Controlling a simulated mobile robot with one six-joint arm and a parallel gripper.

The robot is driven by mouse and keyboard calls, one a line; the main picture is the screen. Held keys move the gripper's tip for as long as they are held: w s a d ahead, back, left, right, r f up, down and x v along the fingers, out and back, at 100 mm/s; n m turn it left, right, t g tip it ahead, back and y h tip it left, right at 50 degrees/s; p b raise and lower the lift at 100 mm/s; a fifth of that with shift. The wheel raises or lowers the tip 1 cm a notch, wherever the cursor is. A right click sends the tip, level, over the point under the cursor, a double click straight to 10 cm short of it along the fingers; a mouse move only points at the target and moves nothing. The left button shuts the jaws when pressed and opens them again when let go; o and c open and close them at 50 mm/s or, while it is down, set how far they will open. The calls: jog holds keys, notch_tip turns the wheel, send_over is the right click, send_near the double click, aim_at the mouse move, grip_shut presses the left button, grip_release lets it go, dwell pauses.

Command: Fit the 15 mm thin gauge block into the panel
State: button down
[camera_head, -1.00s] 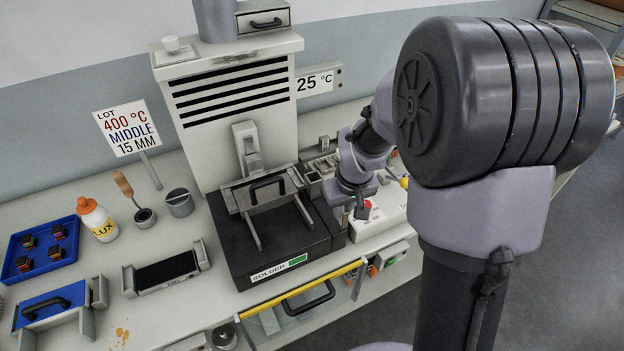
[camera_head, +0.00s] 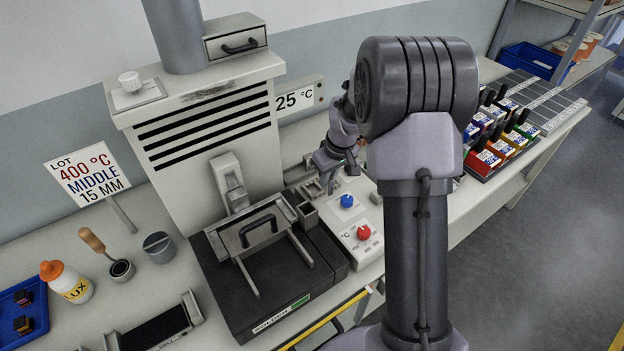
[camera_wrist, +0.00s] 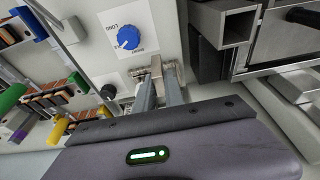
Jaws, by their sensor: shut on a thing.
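My gripper (camera_wrist: 160,92) points at the bench, with its two grey fingers close together. It is shut on a small metallic piece (camera_wrist: 157,67), which looks like the thin gauge block; its size cannot be read. In the head view my gripper (camera_head: 332,178) is small and partly hidden by my arm, behind the control panel. The pale control panel (camera_head: 345,222) carries a blue knob (camera_head: 347,201) and a red knob (camera_head: 364,232). In the wrist view the blue knob (camera_wrist: 128,38) is just left of the fingers. I cannot tell whether the piece touches anything.
A sign (camera_head: 87,176) reads 400 °C, MIDDLE, 15 MM. Coloured connectors (camera_head: 500,140) crowd the right. A yellow bar (camera_head: 330,318) runs along the front.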

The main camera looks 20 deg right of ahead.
jog(key=w, duration=0.1)
jog(key=w+a, duration=0.2)
jog(key=w, duration=0.1)
jog(key=shift+w+f, duration=0.1)
jog(key=shift+f, duration=0.15)
jog(key=shift+b+x, duration=0.95)
jog(key=shift+x, duration=0.85)
jog(key=shift+f, duration=0.1)
jog(key=shift+f, duration=0.15)
jog(key=c, duration=1.4)
grip_release()
jog(key=shift+c, duration=0.2)
